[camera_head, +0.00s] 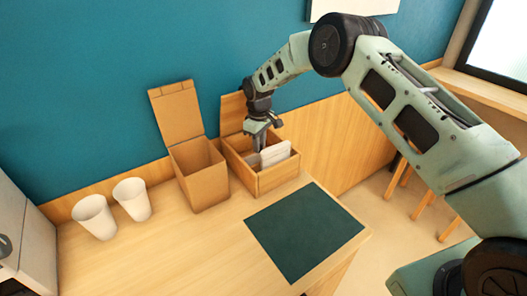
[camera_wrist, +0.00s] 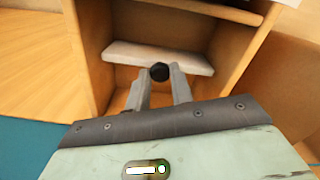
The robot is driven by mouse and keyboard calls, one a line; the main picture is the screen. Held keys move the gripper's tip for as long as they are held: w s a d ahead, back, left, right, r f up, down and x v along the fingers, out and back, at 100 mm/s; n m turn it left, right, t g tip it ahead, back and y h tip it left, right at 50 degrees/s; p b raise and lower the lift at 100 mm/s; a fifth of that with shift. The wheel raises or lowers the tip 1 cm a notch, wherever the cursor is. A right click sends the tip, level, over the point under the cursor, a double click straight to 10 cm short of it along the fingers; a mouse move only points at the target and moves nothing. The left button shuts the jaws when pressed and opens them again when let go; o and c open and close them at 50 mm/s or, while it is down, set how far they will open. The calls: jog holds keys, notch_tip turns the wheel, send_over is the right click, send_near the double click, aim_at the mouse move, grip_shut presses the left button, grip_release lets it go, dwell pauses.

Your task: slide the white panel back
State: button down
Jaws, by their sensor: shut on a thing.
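The white panel (camera_head: 275,153) sits inside an open wooden box (camera_head: 282,178) near the wall. In the wrist view the panel (camera_wrist: 190,62) spans the box interior, with a round black knob (camera_wrist: 160,71) at its near edge. My gripper (camera_wrist: 160,80) has one finger on each side of the knob and is shut on it. In the head view my gripper (camera_head: 259,147) reaches down into the box beside the panel, and the fingers hide part of it.
A tall cardboard-coloured box (camera_head: 202,182) with a raised lid stands just left of the wooden box. Two white cups (camera_head: 132,199) are further left. A dark green mat (camera_head: 303,232) lies in front. The table's front left area is clear.

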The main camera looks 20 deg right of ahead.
jog(key=shift+w, duration=0.1)
jog(key=c, duration=1.2)
grip_release()
notch_tip(320, 180, up, 18)
jog(key=b, duration=0.4)
jog(key=shift+f, duration=0.25)
